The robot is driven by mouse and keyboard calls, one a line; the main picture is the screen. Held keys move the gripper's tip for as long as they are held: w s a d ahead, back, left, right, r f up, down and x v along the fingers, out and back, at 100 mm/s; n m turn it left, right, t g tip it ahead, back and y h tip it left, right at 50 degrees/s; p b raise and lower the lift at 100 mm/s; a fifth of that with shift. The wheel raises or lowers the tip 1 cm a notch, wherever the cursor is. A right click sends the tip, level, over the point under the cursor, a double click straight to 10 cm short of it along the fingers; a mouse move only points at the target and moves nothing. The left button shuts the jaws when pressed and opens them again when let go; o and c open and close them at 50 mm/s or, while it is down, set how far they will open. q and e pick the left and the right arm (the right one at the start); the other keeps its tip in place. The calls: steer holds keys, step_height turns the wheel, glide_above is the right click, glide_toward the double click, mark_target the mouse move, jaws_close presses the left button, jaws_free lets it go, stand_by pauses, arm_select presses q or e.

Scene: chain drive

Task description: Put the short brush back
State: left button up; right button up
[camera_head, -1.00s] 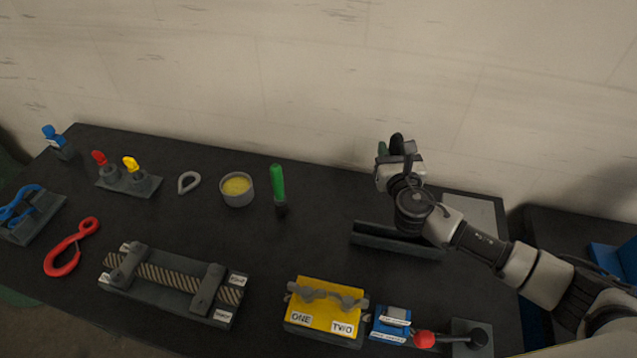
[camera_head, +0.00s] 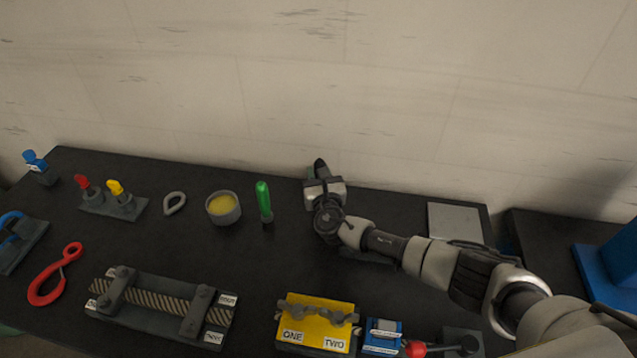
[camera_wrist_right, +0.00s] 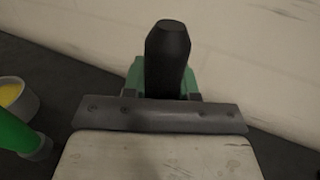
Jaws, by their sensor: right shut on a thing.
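My right gripper (camera_head: 318,172) is shut on a dark, blunt-ended thing (camera_wrist_right: 167,60), apparently the short brush. In the right wrist view it stands up between green finger parts; its lower end is hidden by the gripper. In the head view its dark end (camera_head: 320,165) shows above the gripper, over the back of the table. A bright green handle with a dark lower end (camera_head: 264,200) stands just left of the gripper; it also shows in the right wrist view (camera_wrist_right: 18,135). My left gripper is not in view.
A grey tub of yellow stuff (camera_head: 223,208) stands left of the green handle. A dark trough (camera_head: 365,257) is mostly hidden under my right arm. The yellow ONE/TWO block (camera_head: 317,312) and red-knobbed lever (camera_head: 415,348) are at the front. The wall is close behind.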

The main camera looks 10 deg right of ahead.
steer(key=shift+f, duration=1.65)
steer(key=shift+f+b, duration=0.25)
steer(key=shift+b, duration=0.1)
steer(key=o, duration=0.9)
steer(key=shift+r, duration=0.1)
steer(key=shift+r+p, duration=0.2)
steer(key=shift+p, duration=0.1)
steer(key=shift+s+f, duration=0.1)
steer(key=shift+s, duration=3.7)
